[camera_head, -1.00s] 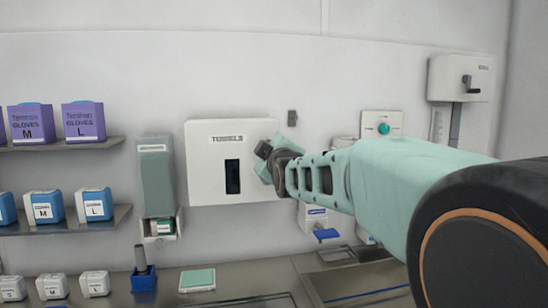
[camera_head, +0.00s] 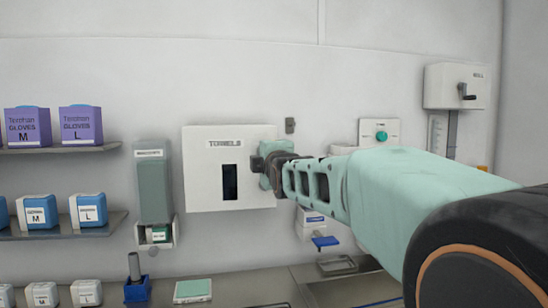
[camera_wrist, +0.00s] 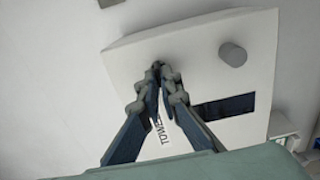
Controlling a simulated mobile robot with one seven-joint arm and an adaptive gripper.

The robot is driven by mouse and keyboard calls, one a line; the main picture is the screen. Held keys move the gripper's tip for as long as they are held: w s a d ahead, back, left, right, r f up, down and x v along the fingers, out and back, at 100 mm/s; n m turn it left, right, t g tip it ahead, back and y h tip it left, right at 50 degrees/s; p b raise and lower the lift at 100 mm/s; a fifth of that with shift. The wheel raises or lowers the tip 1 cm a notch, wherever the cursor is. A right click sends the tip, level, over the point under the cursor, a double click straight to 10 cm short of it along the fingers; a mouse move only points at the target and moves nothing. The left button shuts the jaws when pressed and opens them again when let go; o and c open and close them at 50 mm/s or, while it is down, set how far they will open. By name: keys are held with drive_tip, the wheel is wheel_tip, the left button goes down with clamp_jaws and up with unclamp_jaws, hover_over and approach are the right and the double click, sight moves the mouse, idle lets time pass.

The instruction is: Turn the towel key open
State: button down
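A white towel dispenser (camera_head: 205,180) labelled TOWELS, with a dark upright slot, hangs on the wall. In the wrist view it appears turned on its side (camera_wrist: 200,65). A round grey knob (camera_wrist: 233,55) sticks out of its front, near the slot; my gripper hides it in the head view. My gripper (camera_head: 258,164) is at the dispenser's right part. In the wrist view, my gripper's fingertips (camera_wrist: 163,72) come together in a narrow V, apart from the knob in the picture. I see nothing held between them. No separate key shape is clear, and contact cannot be told.
A green soap-like dispenser (camera_head: 154,185) hangs close on the left. A panel with a green button (camera_head: 381,136) is to the right. Below is a metal counter (camera_head: 235,290).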

drive_tip(key=shift+r, duration=0.1)
idle(0.3)
drive_tip(key=c, duration=2.2)
unclamp_jaws()
drive_tip(key=shift+o, duration=0.2)
drive_tip(key=v, duration=1.2)
